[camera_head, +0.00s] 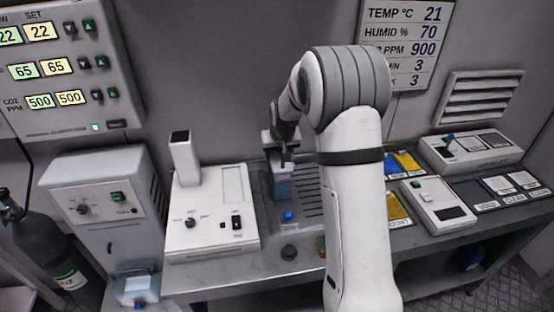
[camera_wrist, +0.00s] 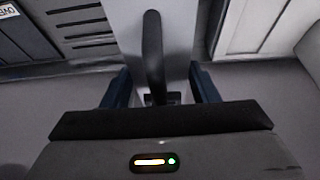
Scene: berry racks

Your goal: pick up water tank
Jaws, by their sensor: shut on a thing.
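A small blue-grey box-shaped tank (camera_head: 281,189) is at the back left of the slotted metal tray, just right of the white instrument with an upright column. My gripper (camera_head: 284,160) points down over it and is shut on its top. I cannot tell whether the tank is on the tray or slightly raised. In the wrist view, blue parts (camera_wrist: 206,86) show on both sides beyond my gripper's dark body, with a dark upright bar between them. The jaw contact is hidden there.
The white column instrument (camera_head: 190,235) stands close left of the tank. A blue button (camera_head: 288,216) is in front of it. My arm hides the middle of the bench. White devices (camera_head: 437,205) stand at the right. A clear container (camera_head: 137,291) is at the lower left.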

